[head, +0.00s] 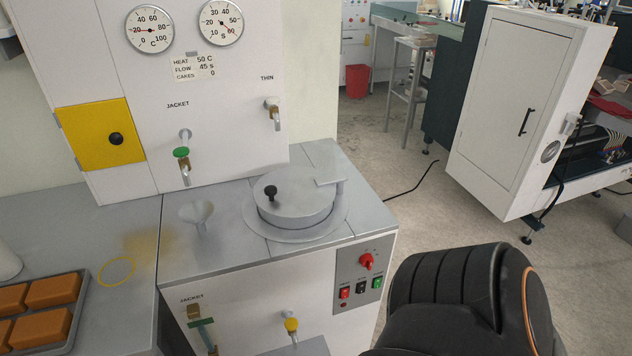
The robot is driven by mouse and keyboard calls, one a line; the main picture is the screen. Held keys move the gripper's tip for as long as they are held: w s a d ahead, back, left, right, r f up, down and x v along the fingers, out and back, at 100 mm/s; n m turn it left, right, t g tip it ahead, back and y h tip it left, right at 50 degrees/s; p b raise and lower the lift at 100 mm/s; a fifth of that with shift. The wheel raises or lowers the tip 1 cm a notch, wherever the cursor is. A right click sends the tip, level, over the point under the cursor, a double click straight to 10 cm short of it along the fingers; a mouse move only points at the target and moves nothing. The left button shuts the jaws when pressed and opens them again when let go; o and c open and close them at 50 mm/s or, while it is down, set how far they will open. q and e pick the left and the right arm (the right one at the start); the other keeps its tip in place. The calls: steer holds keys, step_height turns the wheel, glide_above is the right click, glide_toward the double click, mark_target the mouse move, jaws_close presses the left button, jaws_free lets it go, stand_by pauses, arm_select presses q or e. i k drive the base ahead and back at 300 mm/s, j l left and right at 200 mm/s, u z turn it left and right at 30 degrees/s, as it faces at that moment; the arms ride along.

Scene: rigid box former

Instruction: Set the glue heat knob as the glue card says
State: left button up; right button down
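The glue card (193,67) on the white machine front reads HEAT 50 C, FLOW 45 s, CAKES 0. A red rotary knob (366,262) sits at the top of the grey control panel (347,275) on the machine's lower right front; its scale marks are too small to read. A round C dial (149,29) has its red needle pointing left, near 20. An s dial (221,22) stands to its right. The lidded round glue pot (293,203) is on the machine top. Neither gripper is in view; a black part of my arm fills the lower right.
Red, black and green switches (361,288) sit close below the knob. A yellow-handled tap (291,325) and a green-handled jacket valve (202,323) stick out to the left. A tray of brown cakes (78,318) lies at left. Open floor (430,215) lies right of the machine.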

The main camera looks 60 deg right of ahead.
mark_target(366, 259)
steer(key=z, duration=2.25)
